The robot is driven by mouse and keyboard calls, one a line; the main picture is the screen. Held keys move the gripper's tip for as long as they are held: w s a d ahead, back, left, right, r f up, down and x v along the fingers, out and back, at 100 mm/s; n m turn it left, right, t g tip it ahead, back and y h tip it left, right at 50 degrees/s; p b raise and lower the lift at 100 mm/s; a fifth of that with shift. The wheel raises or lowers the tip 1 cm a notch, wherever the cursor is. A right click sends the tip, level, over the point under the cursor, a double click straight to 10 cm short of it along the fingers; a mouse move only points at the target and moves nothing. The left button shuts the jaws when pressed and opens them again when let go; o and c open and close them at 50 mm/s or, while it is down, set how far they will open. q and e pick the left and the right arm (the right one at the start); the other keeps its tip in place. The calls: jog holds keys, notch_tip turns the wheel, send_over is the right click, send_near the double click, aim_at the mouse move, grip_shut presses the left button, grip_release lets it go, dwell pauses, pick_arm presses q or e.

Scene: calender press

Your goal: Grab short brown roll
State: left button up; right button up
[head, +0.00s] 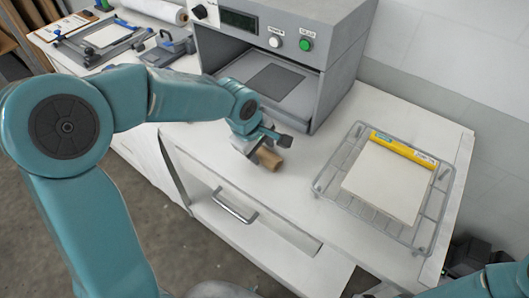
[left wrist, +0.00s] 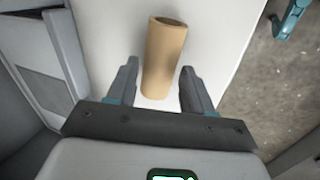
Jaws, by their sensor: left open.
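The short brown roll (left wrist: 165,58) is a tan cardboard tube lying on the white counter. In the left wrist view its near end lies between the two fingers of my left gripper (left wrist: 158,88), with a gap on each side. In the head view the roll (head: 268,158) is at the counter's front edge, in front of the grey press, with its far part hidden by the gripper. My left gripper (head: 262,143) is open and empty over the roll. My right gripper is not in view; only a bit of teal arm shows at the lower right.
The grey press (head: 285,40) with its open bay stands just behind. A wire rack (head: 432,225) with a cream sheet (head: 385,183) and a yellow tube (head: 403,149) is to the right. A drawer with a handle (head: 234,206) is below. Cutting tools (head: 100,40) are at the far left.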

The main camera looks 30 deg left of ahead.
pick_arm(q)
jog(key=shift+x, duration=0.8)
jog(key=shift+f, duration=0.3)
jog(key=shift+w+f, duration=0.1)
jog(key=c, duration=0.5)
jog(key=shift+c, duration=0.9)
